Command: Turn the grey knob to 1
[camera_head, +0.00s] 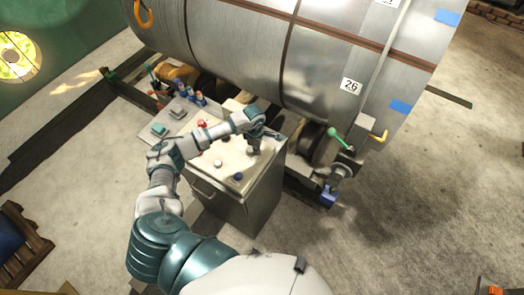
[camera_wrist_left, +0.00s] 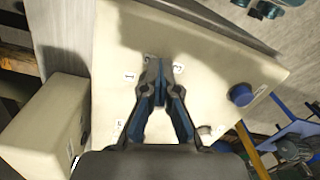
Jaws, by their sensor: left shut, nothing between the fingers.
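My left gripper (camera_head: 253,149) reaches down onto the pale top panel of a metal cabinet (camera_head: 222,158). In the left wrist view the two dark fingers of this gripper (camera_wrist_left: 163,72) are shut, with nothing held between them. Printed numbers on the panel lie around the fingers, with the 1 (camera_wrist_left: 129,76) to their left and others above and to the right. I cannot make out the grey knob clearly; the gripper covers the middle of the ring of numbers. My right gripper is not in view.
A blue knob (camera_wrist_left: 240,94) stands on the panel right of the fingers; it also shows in the head view (camera_head: 238,176). Red knobs (camera_head: 202,123) and a pale knob (camera_head: 217,163) are on the same panel. A large metal tank (camera_head: 240,45) stands close behind the cabinet.

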